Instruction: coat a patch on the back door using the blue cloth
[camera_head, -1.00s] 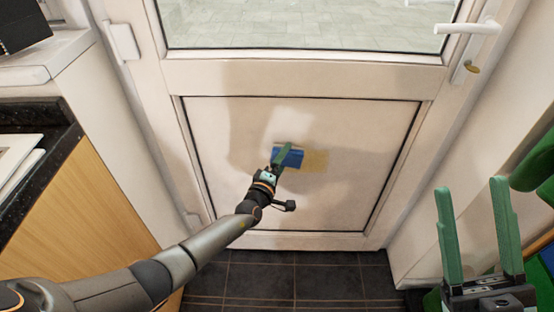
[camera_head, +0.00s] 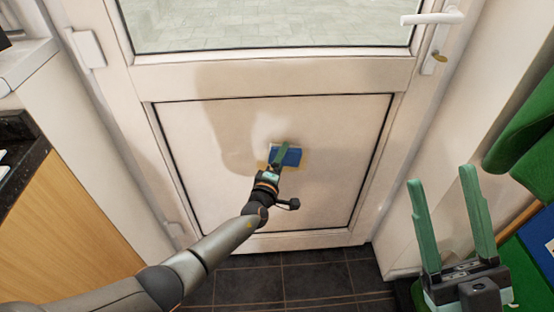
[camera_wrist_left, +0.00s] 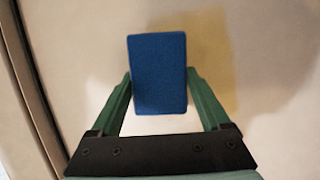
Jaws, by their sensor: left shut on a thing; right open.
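My left gripper (camera_head: 281,154) is shut on the blue cloth (camera_head: 292,157), which looks like a flat blue block. It is held at the lower panel of the white back door (camera_head: 330,120). In the left wrist view the cloth (camera_wrist_left: 158,75) sits between the green fingers. A yellowish patch (camera_wrist_left: 215,60) shows on the door to its right there. In the head view only a thin yellowish edge shows around the cloth; the rest is hidden. I cannot tell whether the cloth touches the door. My right gripper (camera_head: 441,180) is open and empty, at the right.
The door has a glass pane above and a white handle (camera_head: 432,18) at upper right. A wooden cabinet (camera_head: 75,225) with a dark worktop stands at the left. Green and blue furniture (camera_head: 530,150) is at the right. Dark tiles (camera_head: 250,285) cover the floor.

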